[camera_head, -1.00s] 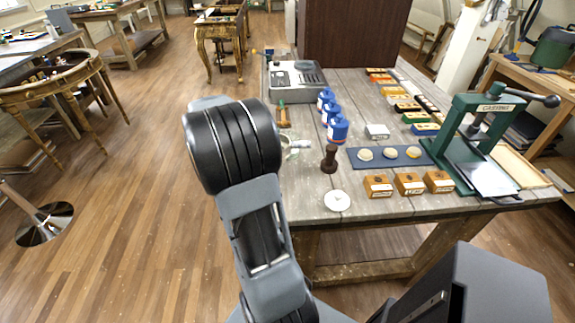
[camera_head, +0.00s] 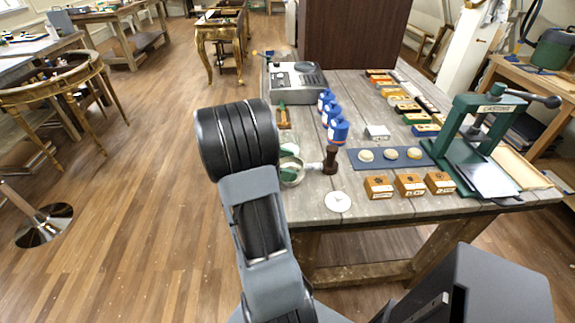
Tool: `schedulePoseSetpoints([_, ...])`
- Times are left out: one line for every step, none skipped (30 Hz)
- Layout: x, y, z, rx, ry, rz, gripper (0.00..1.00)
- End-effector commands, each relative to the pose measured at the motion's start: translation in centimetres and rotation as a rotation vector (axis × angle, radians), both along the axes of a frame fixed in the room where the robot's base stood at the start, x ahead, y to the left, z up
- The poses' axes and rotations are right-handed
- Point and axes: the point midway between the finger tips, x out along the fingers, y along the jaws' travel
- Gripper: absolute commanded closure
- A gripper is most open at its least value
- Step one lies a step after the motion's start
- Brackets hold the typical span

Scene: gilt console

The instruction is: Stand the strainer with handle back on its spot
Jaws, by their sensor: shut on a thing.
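A strainer with a pale round rim (camera_head: 292,172) and a short light handle (camera_head: 314,166) shows just right of my arm's black joint. Its handle points right, toward a dark brown turned wooden piece. The joint covers its left side. I cannot tell whether it touches the table or is above it. A pale, greenish round thing (camera_head: 290,149) lies just behind it, also partly covered. My gripper is hidden behind my own arm, so its fingers and grip do not show.
The brown wooden piece (camera_head: 331,161) stands close to the handle's end. A white disc (camera_head: 338,202) lies nearer the front edge. Blue bottles (camera_head: 338,131), a blue mat (camera_head: 375,165) with pale rounds, wooden blocks (camera_head: 378,187) and a green press (camera_head: 478,150) fill the right.

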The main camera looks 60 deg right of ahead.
Motion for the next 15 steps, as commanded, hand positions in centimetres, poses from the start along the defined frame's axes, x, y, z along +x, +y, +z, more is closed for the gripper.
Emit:
schedulePoseSetpoints([0.01, -0.01, 0.07, -0.001, -0.001, 0.0, 0.45])
schedulePoseSetpoints([0.01, -0.01, 0.07, -0.001, -0.001, 0.0, 0.45])
schedulePoseSetpoints([0.01, 0.0, 0.06, -0.001, -0.001, 0.0, 0.45])
schedulePoseSetpoints([0.01, -0.01, 0.02, -0.001, -0.001, 0.0, 0.45])
schedulePoseSetpoints([0.02, -0.01, -0.04, 0.0, 0.0, 0.0, 0.45])
schedulePoseSetpoints([0.02, -0.01, -0.15, 0.0, 0.0, 0.0, 0.45])
schedulePoseSetpoints([0.02, -0.01, -0.25, 0.0, 0.0, 0.0, 0.45])
schedulePoseSetpoints([0.01, -0.01, -0.35, 0.0, 0.0, 0.0, 0.45])
schedulePoseSetpoints([0.01, 0.0, -0.42, 0.0, 0.0, 0.0, 0.16])
schedulePoseSetpoints([0.02, -0.01, -0.37, 0.0, 0.0, 0.0, 0.13])
schedulePoseSetpoints([0.02, -0.01, -0.36, 0.0, 0.0, 0.0, 0.11])
schedulePoseSetpoints([0.01, 0.0, -0.36, 0.0, 0.0, 0.0, 0.07])
schedulePoseSetpoints([0.01, 0.0, -0.35, 0.0, 0.0, 0.0, 0.04])
schedulePoseSetpoints([0.01, 0.0, -0.35, 0.0, 0.0, 0.0, 0.01])
schedulePoseSetpoints([0.01, 0.0, -0.35, 0.0, 0.0, 0.0, 0.0])
